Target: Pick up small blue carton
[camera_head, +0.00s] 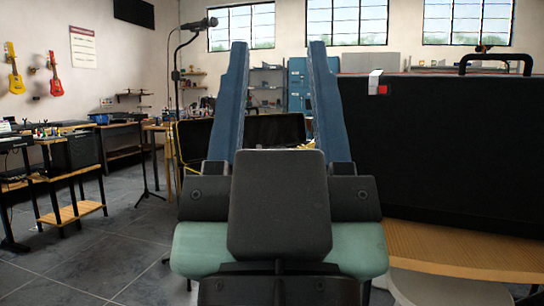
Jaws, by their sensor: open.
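My gripper (278,46) is raised in the middle of the head view. Its two long blue fingers point up and stand wide apart, with nothing between them. I cannot pick out a small blue carton for certain. A small blue item (101,118) sits on the far left bench, too small to identify. My gripper and the big black case hide parts of the scene.
A large black case (455,150) with a top handle stands on a wooden table (470,250) at right. A small white and red object (376,82) shows at its top left edge. Benches with equipment (70,150) line the left. Grey floor (90,250) is clear at lower left.

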